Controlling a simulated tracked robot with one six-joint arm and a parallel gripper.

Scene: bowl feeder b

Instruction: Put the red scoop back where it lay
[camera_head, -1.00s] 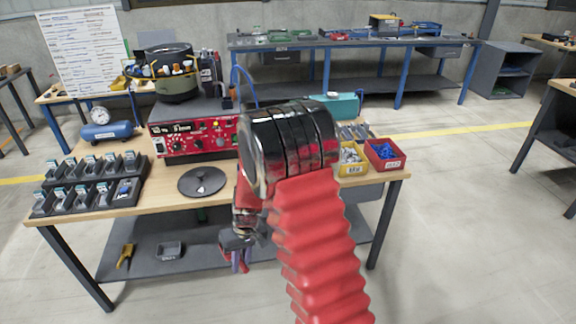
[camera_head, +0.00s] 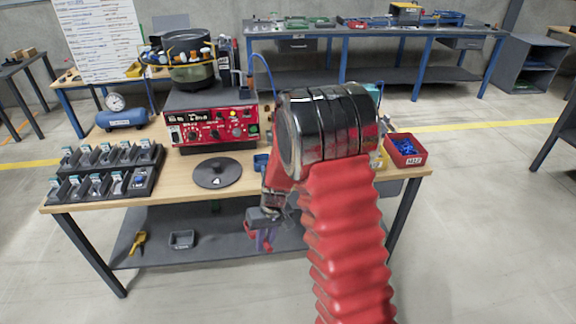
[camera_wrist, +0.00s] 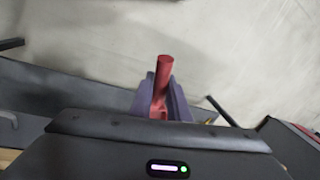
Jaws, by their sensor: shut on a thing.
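My gripper (camera_head: 264,240) hangs in front of the workbench's front edge, below the tabletop, in the head view. In the wrist view my gripper (camera_wrist: 160,100) has its purple-grey fingers closed around a red handle. This is the red scoop (camera_wrist: 164,72); its round handle end sticks out past the fingers. In the head view only a small red part of the scoop (camera_head: 250,231) shows beside the fingers. The rest of the scoop is hidden by the fingers and the wrist.
The workbench (camera_head: 100,209) carries a black rack (camera_head: 150,160), a black disc (camera_head: 217,172), a red control box (camera_head: 210,128) and a red bin (camera_head: 404,150). The lower shelf (camera_head: 215,240) holds a yellow brush (camera_head: 138,242) and a grey tray (camera_head: 182,240). Floor right of the bench is clear.

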